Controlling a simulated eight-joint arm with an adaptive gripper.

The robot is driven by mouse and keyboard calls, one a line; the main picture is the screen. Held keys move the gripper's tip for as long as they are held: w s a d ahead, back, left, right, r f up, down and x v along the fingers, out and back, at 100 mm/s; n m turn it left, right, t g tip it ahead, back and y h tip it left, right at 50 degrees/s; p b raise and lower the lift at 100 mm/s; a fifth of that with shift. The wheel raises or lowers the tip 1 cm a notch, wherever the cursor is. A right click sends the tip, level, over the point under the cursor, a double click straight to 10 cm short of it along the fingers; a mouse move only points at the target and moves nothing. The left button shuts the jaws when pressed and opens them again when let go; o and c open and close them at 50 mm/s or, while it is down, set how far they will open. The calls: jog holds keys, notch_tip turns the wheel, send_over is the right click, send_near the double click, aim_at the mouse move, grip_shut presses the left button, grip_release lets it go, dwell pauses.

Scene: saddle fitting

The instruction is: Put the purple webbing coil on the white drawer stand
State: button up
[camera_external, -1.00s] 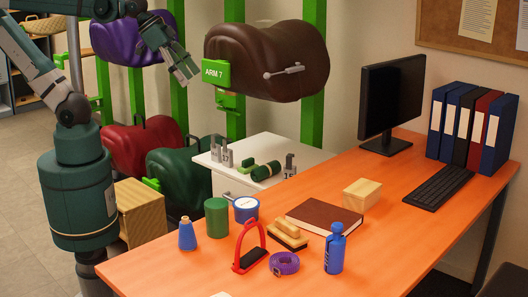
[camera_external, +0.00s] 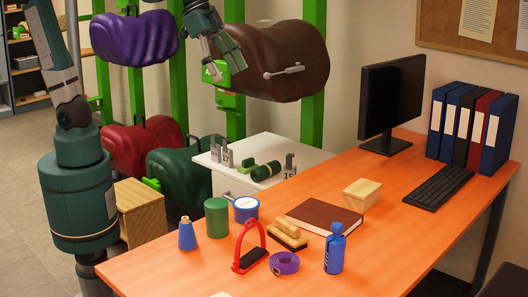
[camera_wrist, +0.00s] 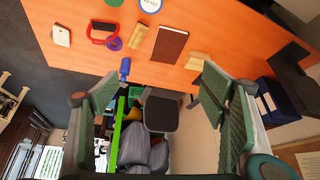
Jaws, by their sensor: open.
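The purple webbing coil (camera_external: 285,263) lies flat on the orange desk near its front edge, beside the red stirrup (camera_external: 250,248). It also shows in the wrist view (camera_wrist: 114,44), partly hidden by the stirrup. The white drawer stand (camera_external: 262,143) is behind the desk's left part, with grey metal pieces and green items on its top. My gripper (camera_external: 228,62) is high in front of the brown saddle, well above the stand and far from the coil. In the wrist view my gripper (camera_wrist: 160,105) has its fingers wide apart with nothing held between them.
Saddles hang on green posts behind. The desk's right front is clear.

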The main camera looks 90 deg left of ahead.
jog(key=w+d+f+m+g+h, duration=0.1)
jog(key=w+d+m, duration=0.1)
jog(key=w+d, duration=0.4)
jog(key=w+d+m+g, duration=0.1)
jog(key=w+d, duration=0.2)
jog(key=d, duration=0.5)
jog(key=m+g+b, duration=0.1)
jog(key=m, duration=0.2)
send_over(286, 261)
jog(key=s+a, duration=0.2)
jog(key=a, duration=0.1)
notch_tip(286, 261, down, 5)
jog(key=shift+h, duration=0.4)
notch_tip(286, 261, down, 31)
jog(key=shift+w+a+f, duration=0.1)
jog(key=shift+w, duration=0.05)
jog(key=shift+b+x, duration=0.35)
jog(key=shift+x, duration=0.9)
jog(key=shift+f, duration=0.1)
jog(key=shift+b+x, duration=0.75)
jog(key=shift+x, duration=1.75)
